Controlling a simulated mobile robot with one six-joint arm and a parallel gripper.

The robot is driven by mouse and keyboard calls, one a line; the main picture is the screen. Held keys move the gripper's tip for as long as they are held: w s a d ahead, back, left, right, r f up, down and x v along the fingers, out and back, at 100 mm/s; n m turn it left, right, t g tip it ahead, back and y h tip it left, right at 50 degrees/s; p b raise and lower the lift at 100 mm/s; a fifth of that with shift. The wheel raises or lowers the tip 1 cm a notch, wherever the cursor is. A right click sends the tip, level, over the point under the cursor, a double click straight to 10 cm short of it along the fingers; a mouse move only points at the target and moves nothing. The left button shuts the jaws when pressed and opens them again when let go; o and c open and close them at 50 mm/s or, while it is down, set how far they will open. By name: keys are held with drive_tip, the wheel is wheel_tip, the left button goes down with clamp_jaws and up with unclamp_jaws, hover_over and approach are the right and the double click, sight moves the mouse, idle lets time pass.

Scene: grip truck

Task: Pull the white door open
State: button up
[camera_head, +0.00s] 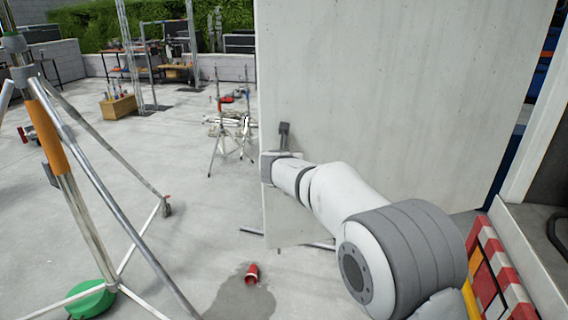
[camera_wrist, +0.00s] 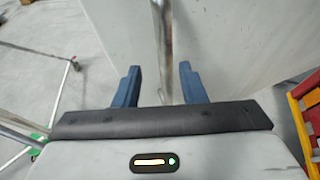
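The white door (camera_head: 400,90) is a large, flat upright panel filling the right half of the head view. Its pale face also fills the upper right of the wrist view (camera_wrist: 235,45). My gripper (camera_wrist: 158,80) is at the door's left edge, with its two blue fingers spread apart. A shiny metal bar (camera_wrist: 162,40) runs between the fingers with a gap on both sides, and neither finger appears to touch it. I cannot tell how the bar joins the door. In the head view, my arm hides part of the door's lower face, and the fingertips cannot be made out.
A metal tripod stand (camera_head: 65,180) with an orange sleeve is at the left, with a green round weight (camera_head: 92,300) at its base. A red can (camera_head: 251,273) lies on the floor. A red-and-yellow barrier (camera_head: 495,270) is at the lower right. Concrete floor left of the door is mostly clear.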

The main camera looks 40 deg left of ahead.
drive_tip(key=v, duration=0.2)
drive_tip(key=shift+s+d+r+b, duration=0.1)
drive_tip(key=shift+s+b, duration=0.1)
drive_tip(key=shift+b, duration=0.1)
drive_tip(key=shift+c, duration=0.5)
